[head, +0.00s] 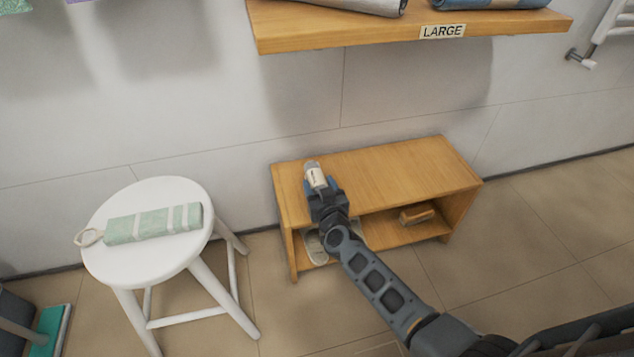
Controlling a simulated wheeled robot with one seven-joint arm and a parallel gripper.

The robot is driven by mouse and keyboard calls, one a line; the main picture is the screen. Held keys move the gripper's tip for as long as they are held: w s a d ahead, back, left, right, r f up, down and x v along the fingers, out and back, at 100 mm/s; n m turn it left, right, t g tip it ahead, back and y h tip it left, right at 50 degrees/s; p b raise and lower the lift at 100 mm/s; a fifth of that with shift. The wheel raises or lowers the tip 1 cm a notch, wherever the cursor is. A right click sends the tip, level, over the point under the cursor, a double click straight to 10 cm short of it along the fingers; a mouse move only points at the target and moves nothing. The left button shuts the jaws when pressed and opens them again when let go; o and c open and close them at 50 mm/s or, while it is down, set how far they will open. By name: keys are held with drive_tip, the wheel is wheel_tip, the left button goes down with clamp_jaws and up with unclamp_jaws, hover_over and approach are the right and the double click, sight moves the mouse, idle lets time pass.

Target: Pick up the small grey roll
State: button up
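A small grey piece with a cream band (315,176), which looks like the small grey roll, shows at the tip of my gripper (321,186), over the left end of the wooden bench (390,168). Bluish finger parts lie beside its lower end. The gripper hides part of it. I cannot tell whether the fingers are closed on it or only around it, nor whether it touches the bench top.
A white stool (150,262) with a green striped roll (152,225) stands left. A wooden shelf marked LARGE (340,34) above holds a large grey roll (365,4) and a blue one (490,3). A brush (417,214) lies in the bench; its top is clear to the right.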

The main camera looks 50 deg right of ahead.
sight(320, 183)
drive_tip(key=c, duration=0.7)
drive_tip(key=shift+o, duration=0.2)
drive_tip(key=shift+r, duration=0.1)
wheel_tip(320, 183, up, 10)
drive_tip(key=p, duration=0.9)
